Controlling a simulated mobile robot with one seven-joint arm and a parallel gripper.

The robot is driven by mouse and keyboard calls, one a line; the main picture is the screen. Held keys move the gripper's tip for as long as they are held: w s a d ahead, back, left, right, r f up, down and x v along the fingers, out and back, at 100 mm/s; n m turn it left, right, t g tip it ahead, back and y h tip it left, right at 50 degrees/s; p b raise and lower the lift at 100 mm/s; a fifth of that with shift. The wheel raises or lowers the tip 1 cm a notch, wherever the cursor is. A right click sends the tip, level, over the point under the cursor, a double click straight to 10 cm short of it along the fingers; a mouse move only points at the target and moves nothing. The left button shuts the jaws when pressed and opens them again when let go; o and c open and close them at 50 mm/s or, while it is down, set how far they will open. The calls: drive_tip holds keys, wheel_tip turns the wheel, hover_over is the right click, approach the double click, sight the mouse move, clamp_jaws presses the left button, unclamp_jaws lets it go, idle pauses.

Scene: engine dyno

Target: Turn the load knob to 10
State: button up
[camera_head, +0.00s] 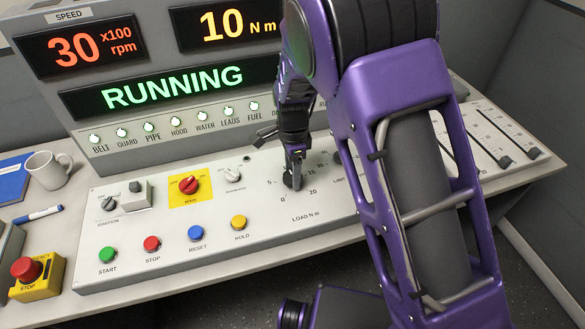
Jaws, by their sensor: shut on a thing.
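The load knob (289,181) is a small dark knob on the light grey console, above the label "LOAD N m". My gripper (293,172) points down from above and is shut on the knob. The knob's pointer is too small and covered to read. The orange load display (239,25) reads 10 N m.
The speed display (80,50) reads 30 x100 rpm, and a green RUNNING display (172,86) sits below it. A red main switch (188,184), several coloured buttons and a yellow stop box (36,277) lie left. Sliders (490,148) stand right. My purple arm covers the middle right.

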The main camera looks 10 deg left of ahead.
drive_tip(key=shift+m, duration=0.5)
drive_tip(key=o, duration=1.4)
drive_tip(key=shift+c, duration=0.2)
wheel_tip(320, 180, up, 18)
drive_tip(key=p, duration=0.1)
drive_tip(key=shift+f, duration=0.25)
